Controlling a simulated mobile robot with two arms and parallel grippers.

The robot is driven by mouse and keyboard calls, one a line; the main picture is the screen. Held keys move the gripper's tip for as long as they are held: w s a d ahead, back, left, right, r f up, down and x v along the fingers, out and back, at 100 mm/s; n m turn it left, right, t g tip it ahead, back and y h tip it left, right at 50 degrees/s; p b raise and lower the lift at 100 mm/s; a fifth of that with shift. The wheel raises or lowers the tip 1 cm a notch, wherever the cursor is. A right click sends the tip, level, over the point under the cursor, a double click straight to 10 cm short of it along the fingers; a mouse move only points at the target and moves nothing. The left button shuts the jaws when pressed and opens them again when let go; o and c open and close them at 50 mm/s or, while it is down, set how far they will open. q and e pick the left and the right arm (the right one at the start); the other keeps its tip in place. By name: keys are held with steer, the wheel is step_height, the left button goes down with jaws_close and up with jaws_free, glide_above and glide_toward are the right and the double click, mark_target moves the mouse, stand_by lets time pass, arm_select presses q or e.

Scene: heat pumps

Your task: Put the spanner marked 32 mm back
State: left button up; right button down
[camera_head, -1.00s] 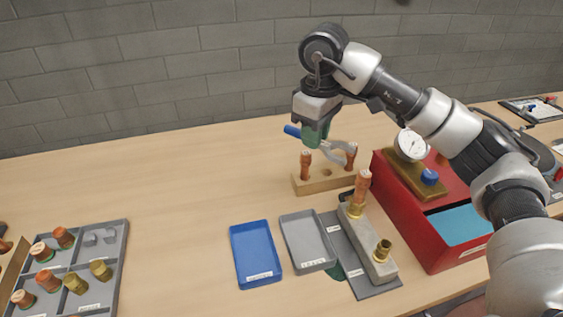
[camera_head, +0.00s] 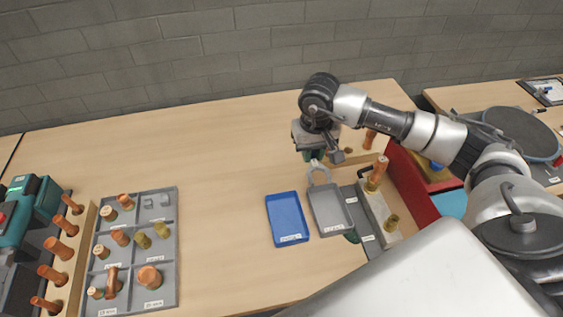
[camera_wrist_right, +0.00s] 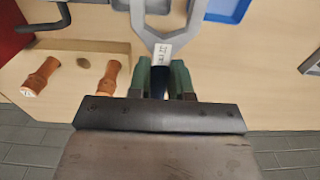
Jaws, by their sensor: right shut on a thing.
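My right gripper (camera_head: 315,160) is shut on a spanner (camera_head: 320,175), above the table behind the small grey tray. In the right wrist view the green fingertips of my right gripper (camera_wrist_right: 163,80) clasp the dark handle of the spanner (camera_wrist_right: 150,38). Its grey open jaw points away from the gripper, and a white label sits at its neck. The label ends in "mm", but its number is too blurred to read surely. My left gripper is not in view.
A blue tray (camera_head: 287,220) and a grey tray (camera_head: 330,212) lie near the gripper. Right of them stand a metal block with fittings (camera_head: 378,215) and a red box (camera_head: 414,185). A compartment tray (camera_head: 168,284) is at left. The table between is clear.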

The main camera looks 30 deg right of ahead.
steer(key=w+a+f+p, duration=0.1)
steer(key=w+f, duration=0.1)
steer(key=w+a+f+p, duration=0.1)
steer(key=a+f, duration=0.1)
steer(key=f, duration=0.1)
steer(key=w+a+f+p, duration=0.1)
steer(key=w+f, duration=0.1)
steer(key=f, duration=0.1)
steer(key=shift+w+a+f+p, duration=0.1)
steer(key=shift+w+a+p, duration=0.05)
steer(key=shift+w+p, duration=0.2)
steer(key=shift+f, duration=0.1)
steer(key=shift+f+b, duration=0.25)
steer(key=shift+b, duration=0.3)
steer(key=c, duration=1)
jaws_free()
